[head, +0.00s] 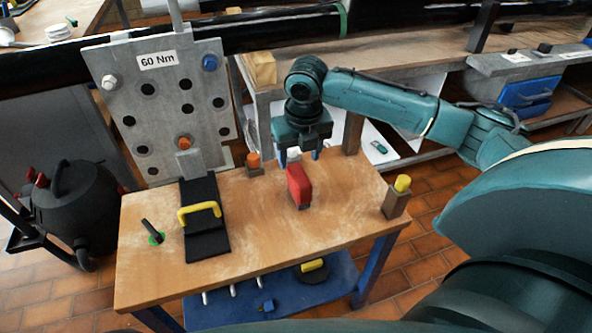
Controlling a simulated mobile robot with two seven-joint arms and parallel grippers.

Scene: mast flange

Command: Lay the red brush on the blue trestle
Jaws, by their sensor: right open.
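The red brush (299,185), a red block with a dark lower end, is on the wooden tabletop right of the middle. My right gripper (300,158) points down just behind and above it. I cannot tell if a finger touches the brush. The only trestle-like support I see is the wooden-topped table (250,215) with blue legs and a blue lower shelf (335,283). My left gripper is not in view.
A grey flange plate (205,105) stands at the table's back left. A black stand with a yellow handle (199,210), a green-ringed peg (154,236), an orange-topped block (254,163) and a yellow-topped block (398,196) are on the top. The front right is clear.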

